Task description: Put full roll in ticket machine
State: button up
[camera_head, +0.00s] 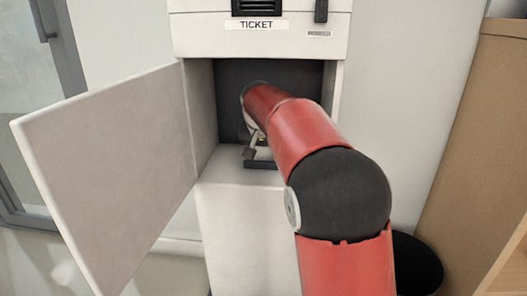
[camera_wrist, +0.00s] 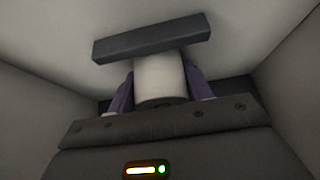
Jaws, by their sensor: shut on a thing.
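The ticket machine (camera_head: 262,46), a white cabinet labelled TICKET, has its compartment open in the head view. My arm reaches into the compartment, so my gripper is mostly hidden there. In the wrist view my gripper (camera_wrist: 160,88) is shut on a white paper roll (camera_wrist: 158,76), with a purplish finger on either side. A dark grey bar (camera_wrist: 150,38) lies across the far end of the roll; I cannot tell whether they touch. In the head view a dark block (camera_head: 261,163) sits on the compartment floor, below the gripper.
The machine's white door (camera_head: 105,170) stands swung open to the left. The compartment walls (camera_wrist: 45,80) are close on both sides of the gripper in the wrist view. A wooden cabinet (camera_head: 480,130) stands at the right, with a dark round object (camera_head: 418,265) near the floor.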

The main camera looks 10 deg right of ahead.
jog(key=o, duration=1)
jog(key=shift+f, duration=0.1)
jog(key=shift+r, duration=0.3)
jog(key=p+v, duration=0.1)
jog(key=v, duration=0.1)
jog(key=shift+s+a+r, duration=0.1)
jog(key=shift+r, duration=0.25)
jog(key=s+a, duration=0.4)
jog(key=s, duration=0.8)
jog(key=s+d+f+n, duration=0.1)
jog(key=s+f, duration=0.2)
jog(key=s, duration=0.5)
jog(key=s+d+f+n+y, duration=0.1)
jog(key=s+d+f, duration=0.1)
jog(key=s, duration=0.6)
jog(key=s+d+f+n, duration=0.1)
jog(key=s+f, duration=0.3)
jog(key=s, duration=0.4)
jog(key=shift+s+d+f+n+y+b, duration=0.25)
jog(key=shift+s+f+n+y+b, duration=0.05)
jog(key=shift+s+f+y+b, duration=0.1)
